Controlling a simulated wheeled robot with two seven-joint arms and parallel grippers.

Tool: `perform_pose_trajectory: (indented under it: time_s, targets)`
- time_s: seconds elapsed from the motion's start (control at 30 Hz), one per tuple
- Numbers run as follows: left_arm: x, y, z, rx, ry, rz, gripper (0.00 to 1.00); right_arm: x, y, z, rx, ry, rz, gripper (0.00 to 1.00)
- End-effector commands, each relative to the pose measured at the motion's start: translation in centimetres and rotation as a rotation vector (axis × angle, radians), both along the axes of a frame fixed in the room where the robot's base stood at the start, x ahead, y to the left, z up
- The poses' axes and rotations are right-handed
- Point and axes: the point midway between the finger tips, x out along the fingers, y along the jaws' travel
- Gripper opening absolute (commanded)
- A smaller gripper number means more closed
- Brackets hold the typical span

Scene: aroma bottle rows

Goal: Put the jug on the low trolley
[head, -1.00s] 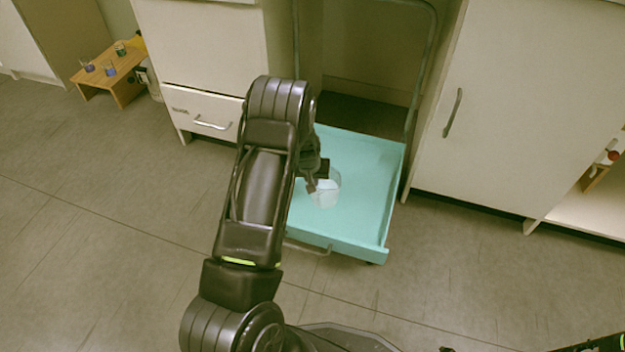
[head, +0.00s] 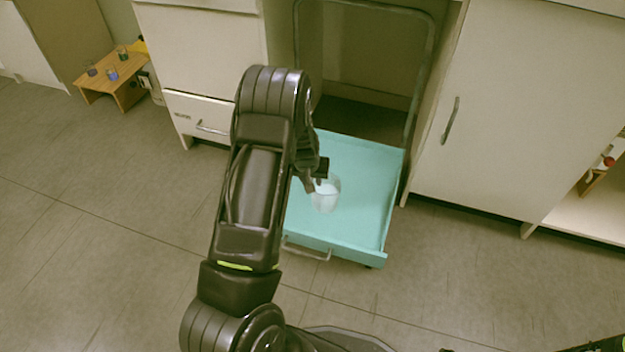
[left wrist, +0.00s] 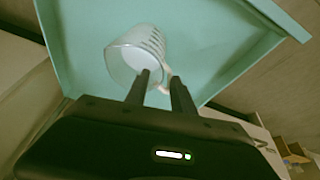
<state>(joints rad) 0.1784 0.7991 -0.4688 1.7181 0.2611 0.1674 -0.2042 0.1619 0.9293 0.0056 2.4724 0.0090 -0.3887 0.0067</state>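The jug (head: 325,195) is a clear, whitish vessel. It appears to stand upright on the turquoise deck of the low trolley (head: 365,185), left of the deck's middle. My left gripper (head: 315,183) is at the jug's upper left side. In the left wrist view the jug (left wrist: 138,52) lies just beyond the fingertips. Its handle shows between the two fingers of the left gripper (left wrist: 160,80), which are apart with a gap around it. The trolley deck (left wrist: 215,60) fills the background there. My right gripper is not in view.
Cabinets flank the trolley closely, with a drawer unit (head: 205,120) on the left and a door cabinet (head: 510,120) on the right. The trolley's push frame (head: 428,60) rises at the back. A small wooden stand (head: 95,80) with glasses is far left. Floor is clear in front.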

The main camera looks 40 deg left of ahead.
Motion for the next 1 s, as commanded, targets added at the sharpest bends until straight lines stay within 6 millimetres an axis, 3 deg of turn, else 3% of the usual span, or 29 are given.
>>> perform_pose_trajectory:
  time_s: [0.03, 0.1, 0.3, 1.0]
  targets:
    - [-0.3, -0.2, 1.8, 0.001, -0.002, -0.001, 0.30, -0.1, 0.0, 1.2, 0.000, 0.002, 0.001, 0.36]
    - [-0.8, -0.4, 3.2, 0.001, -0.002, -0.001, 0.30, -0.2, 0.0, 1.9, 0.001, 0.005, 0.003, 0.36]
    - [-1.8, -0.9, 5.9, 0.001, -0.001, -0.001, 0.30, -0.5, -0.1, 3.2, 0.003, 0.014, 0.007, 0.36]
    - [-2.2, -0.9, 6.5, 0.000, 0.000, 0.000, 0.30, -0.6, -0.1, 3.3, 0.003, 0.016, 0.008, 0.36]
